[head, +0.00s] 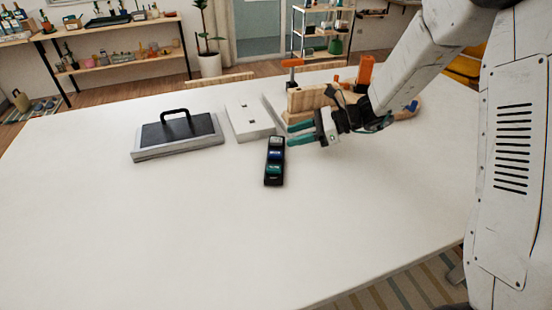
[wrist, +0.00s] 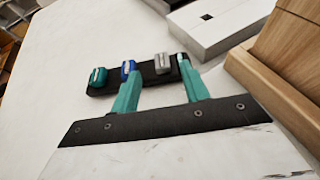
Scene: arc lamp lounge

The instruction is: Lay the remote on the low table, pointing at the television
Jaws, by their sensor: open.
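I see no plain remote and no television. The white table (head: 190,220) fills the middle of the head view. A narrow black holder (head: 267,170) lies on it, with a grey, a blue and a teal piece in a row; whether it is a remote I cannot tell. The holder also shows in the wrist view (wrist: 110,84), just beyond my fingertips. My gripper (head: 289,134) has two teal fingers, spread apart with nothing between them. It is beside the grey end of the holder; whether a finger touches it I cannot tell.
A grey slab with a black top and handle (head: 180,132) lies left. A white block with square holes (head: 248,120) stands behind the holder. A wooden piece with orange clamps (head: 310,97) is close behind my gripper. The table's front and left are clear.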

